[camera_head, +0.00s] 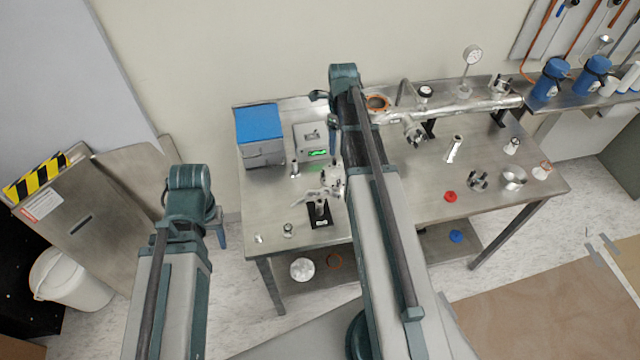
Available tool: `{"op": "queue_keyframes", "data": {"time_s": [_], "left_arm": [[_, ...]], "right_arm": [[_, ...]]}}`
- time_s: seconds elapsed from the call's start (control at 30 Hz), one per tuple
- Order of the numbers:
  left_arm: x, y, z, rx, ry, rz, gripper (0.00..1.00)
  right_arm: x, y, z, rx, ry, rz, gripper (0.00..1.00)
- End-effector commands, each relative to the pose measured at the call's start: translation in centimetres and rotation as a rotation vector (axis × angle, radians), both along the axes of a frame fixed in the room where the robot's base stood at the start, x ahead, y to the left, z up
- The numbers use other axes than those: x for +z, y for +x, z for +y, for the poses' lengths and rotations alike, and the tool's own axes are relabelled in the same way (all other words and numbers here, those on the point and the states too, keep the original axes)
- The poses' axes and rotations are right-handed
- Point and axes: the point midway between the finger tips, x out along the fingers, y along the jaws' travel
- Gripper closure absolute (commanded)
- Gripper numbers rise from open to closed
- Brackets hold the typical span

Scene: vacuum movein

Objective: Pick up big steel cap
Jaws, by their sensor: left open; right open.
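My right arm reaches up across the middle of the bench, well left of the steel piece. It hides part of the bench, and I cannot make out its gripper.
A long steel pipe assembly (450,112) runs along the back. A blue-lidded box (260,135) stands at the left.

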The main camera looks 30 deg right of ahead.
Motion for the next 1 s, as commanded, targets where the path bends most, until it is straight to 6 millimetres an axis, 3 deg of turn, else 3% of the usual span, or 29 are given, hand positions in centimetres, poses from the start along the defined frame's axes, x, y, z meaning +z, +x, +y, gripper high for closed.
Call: {"op": "queue_keyframes", "data": {"time_s": [0.37, 0.8, 1.0], "left_arm": [[-1.3, 0.0, 0.0, 0.000, 0.000, 0.000, 0.50], [-7.3, 0.0, 0.0, 0.001, 0.000, 0.000, 0.50], [-8.8, 0.0, 0.0, 0.001, 0.000, 0.000, 0.50]], "right_arm": [[-1.3, 0.0, -0.2, -0.021, 0.001, -0.001, 0.23], [-7.3, 0.0, -0.2, -0.019, 0.001, -0.001, 0.23], [-8.8, 0.0, -0.2, -0.019, 0.001, -0.001, 0.23]]}}
